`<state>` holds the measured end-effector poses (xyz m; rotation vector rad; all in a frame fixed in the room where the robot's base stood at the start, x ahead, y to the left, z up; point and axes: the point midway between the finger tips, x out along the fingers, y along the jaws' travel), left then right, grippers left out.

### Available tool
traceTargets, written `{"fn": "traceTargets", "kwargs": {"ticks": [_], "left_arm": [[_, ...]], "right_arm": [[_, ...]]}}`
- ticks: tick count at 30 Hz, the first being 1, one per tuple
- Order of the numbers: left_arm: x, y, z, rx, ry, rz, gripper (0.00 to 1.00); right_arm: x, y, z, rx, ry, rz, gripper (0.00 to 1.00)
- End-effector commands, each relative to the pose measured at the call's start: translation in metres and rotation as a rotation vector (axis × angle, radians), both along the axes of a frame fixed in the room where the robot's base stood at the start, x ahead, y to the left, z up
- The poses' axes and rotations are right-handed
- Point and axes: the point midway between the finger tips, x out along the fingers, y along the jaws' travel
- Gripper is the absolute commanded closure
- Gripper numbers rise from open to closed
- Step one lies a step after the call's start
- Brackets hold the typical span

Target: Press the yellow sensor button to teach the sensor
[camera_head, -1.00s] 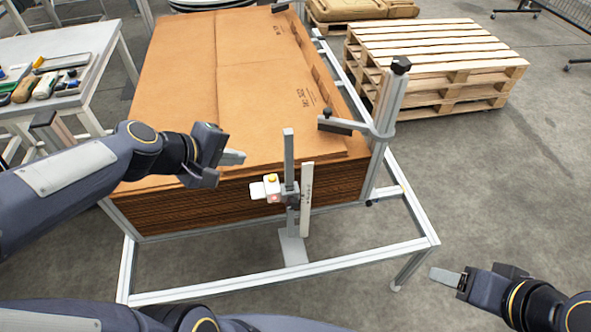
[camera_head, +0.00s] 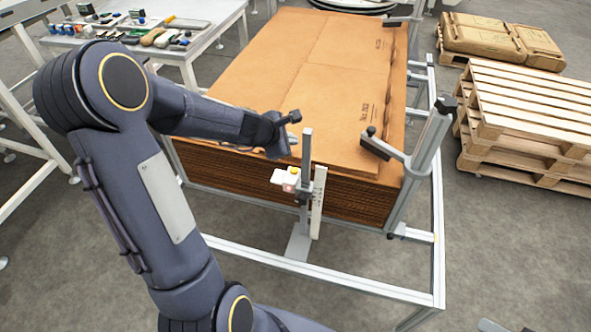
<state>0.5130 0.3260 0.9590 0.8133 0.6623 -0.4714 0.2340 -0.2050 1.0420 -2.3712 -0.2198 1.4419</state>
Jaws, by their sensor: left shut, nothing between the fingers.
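The sensor (camera_head: 284,180) is a small white and grey unit on an upright metal post (camera_head: 306,165) in front of the cardboard stack. Its yellow button (camera_head: 294,171) is on top and uncovered. My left gripper (camera_head: 292,141) is shut and empty. In the picture it is just above the button, near the post's upper part, over the front edge of the stack. I see no contact with the button. Only a small grey tip of what seems to be my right gripper (camera_head: 490,325) shows at the bottom edge; its fingers are cut off.
The cardboard stack (camera_head: 310,75) sits in a metal frame (camera_head: 330,282). A clamp arm (camera_head: 385,149) on a corner post is right of the sensor. Wooden pallets (camera_head: 530,110) stand at right. A table (camera_head: 200,45) with tools is at upper left.

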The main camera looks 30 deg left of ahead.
Motion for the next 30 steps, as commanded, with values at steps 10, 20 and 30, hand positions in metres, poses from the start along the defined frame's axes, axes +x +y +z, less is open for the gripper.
{"fn": "traceTargets", "kwargs": {"ticks": [10,20,30], "left_arm": [[0.000,-0.001,-0.021,0.000,0.000,-0.002,1.00],[0.000,0.000,-0.069,0.000,0.000,-0.002,1.00],[0.000,-0.001,-0.088,0.001,-0.002,-0.003,1.00]], "right_arm": [[0.000,0.000,-0.020,0.000,0.000,0.000,0.43],[0.000,0.000,-0.067,0.000,0.000,0.000,0.43],[0.000,0.000,-0.087,0.000,0.000,0.000,0.43]]}}
